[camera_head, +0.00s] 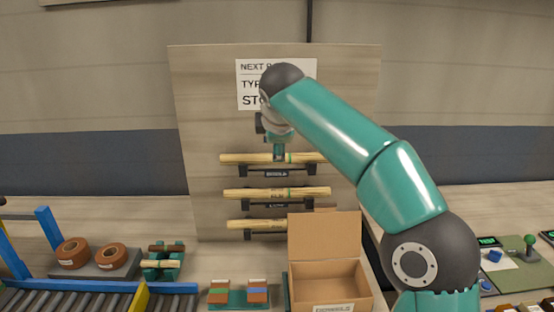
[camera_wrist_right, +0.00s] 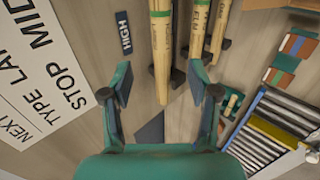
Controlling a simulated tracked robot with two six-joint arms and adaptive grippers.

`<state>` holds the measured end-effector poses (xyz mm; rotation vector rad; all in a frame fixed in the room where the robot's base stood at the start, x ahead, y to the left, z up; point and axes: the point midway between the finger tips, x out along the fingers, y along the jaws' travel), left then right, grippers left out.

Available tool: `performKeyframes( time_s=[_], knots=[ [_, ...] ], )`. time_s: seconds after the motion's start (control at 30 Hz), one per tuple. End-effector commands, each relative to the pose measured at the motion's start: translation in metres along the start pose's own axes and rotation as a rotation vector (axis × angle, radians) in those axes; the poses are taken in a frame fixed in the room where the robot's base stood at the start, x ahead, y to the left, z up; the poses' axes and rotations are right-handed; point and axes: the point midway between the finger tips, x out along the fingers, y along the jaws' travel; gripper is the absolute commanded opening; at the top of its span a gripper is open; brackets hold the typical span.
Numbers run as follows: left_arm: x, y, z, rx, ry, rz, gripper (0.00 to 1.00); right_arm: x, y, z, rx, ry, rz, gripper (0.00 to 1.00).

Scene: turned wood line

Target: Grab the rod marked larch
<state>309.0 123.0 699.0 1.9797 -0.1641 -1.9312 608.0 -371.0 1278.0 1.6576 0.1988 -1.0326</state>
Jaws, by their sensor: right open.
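Three pale wooden rods lie level on pegs on an upright board. I cannot read the top rod's mark. My left gripper is out of view.
A partly hidden sign (camera_head: 247,90) reads NEXT, TYPE LAR and STOP MID in the wrist view. An open cardboard box (camera_head: 329,270) stands below the rods. A roller conveyor (camera_head: 90,302) and brown rolls (camera_head: 73,252) are at left. A green-knobbed control panel (camera_head: 515,268) is at right.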

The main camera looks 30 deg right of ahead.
Motion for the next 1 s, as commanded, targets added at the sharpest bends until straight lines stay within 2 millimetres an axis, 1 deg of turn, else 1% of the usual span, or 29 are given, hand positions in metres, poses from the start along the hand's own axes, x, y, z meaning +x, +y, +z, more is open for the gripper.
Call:
performKeyframes(
  time_s=[0.03,0.1,0.2,0.47,0.7,0.8,1.0],
  knots=[
    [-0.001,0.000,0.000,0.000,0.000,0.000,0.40,0.013,0.000,0.002,0.001,-0.004,-0.003,0.60],
    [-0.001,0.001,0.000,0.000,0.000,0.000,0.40,0.025,0.000,0.002,0.002,-0.004,-0.003,0.60],
    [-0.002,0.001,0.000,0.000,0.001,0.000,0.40,0.038,0.000,0.002,0.002,-0.003,-0.002,0.60],
    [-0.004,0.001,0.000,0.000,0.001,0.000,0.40,0.054,0.000,0.003,0.003,-0.003,-0.001,0.60],
    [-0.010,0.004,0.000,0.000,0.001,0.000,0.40,0.087,-0.002,0.004,0.003,-0.005,-0.004,0.60],
    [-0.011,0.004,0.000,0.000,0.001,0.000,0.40,0.096,-0.001,0.003,0.004,-0.003,-0.001,0.60],
    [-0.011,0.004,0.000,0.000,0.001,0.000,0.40,0.099,-0.002,0.003,0.004,-0.003,0.000,0.60]
  ],
)
